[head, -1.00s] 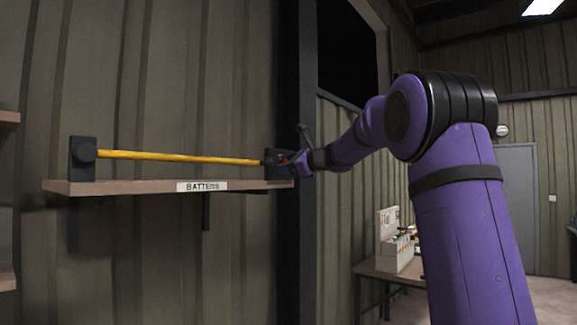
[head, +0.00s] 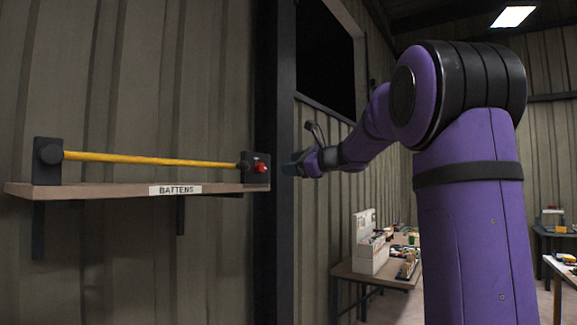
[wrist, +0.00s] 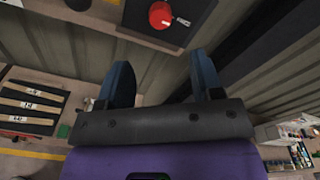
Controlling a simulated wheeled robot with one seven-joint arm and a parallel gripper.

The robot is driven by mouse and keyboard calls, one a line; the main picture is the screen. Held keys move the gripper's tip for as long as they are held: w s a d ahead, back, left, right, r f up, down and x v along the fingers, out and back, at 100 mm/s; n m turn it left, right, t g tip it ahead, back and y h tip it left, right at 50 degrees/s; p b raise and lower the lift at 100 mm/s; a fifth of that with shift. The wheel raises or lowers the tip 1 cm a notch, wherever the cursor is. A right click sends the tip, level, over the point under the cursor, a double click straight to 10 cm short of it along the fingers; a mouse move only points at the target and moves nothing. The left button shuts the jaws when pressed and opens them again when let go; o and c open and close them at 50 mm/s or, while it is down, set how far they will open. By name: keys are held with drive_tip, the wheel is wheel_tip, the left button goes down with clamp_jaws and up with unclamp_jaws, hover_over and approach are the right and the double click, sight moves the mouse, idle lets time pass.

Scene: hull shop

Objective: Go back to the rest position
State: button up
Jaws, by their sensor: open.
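My gripper (head: 290,168) is at the end of my purple arm, to the right of the battens shelf and apart from it. In the wrist view my gripper (wrist: 163,82) shows two dark blue fingers spread apart with nothing between them. A red knob (head: 262,168) sits on the dark block at the right end of the shelf. The red knob also shows in the wrist view (wrist: 160,15), beyond the fingertips.
A yellow bar (head: 150,159) spans two dark blocks on the shelf (head: 100,191) labelled BATTENS. A dark post (head: 272,240) stands beside the shelf. A workbench (head: 375,277) with a white box (head: 371,245) and small items stands behind my arm.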

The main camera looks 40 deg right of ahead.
idle(0.4)
drive_tip(key=s+a+f+n+g, duration=0.45)
drive_tip(key=s+a+n, duration=0.2)
drive_tip(key=a, duration=0.25)
drive_tip(key=s+a+f+n+g, duration=0.3)
drive_tip(key=s+a+f+n, duration=0.25)
drive_tip(key=s+a, duration=0.3)
drive_tip(key=s+a+f+n+g+h, duration=0.1)
drive_tip(key=s+a+f+n+h, duration=0.1)
drive_tip(key=s+f+n, duration=0.4)
drive_tip(key=s+a+f+n+g+h, duration=0.2)
drive_tip(key=s+f+n+h, duration=0.1)
drive_tip(key=s+f+n, duration=0.4)
drive_tip(key=s+f, duration=0.3)
drive_tip(key=s, duration=0.4)
drive_tip(key=shift+a+f+h, duration=0.15)
drive_tip(key=shift+h, duration=0.25)
drive_tip(key=shift+g, duration=0.25)
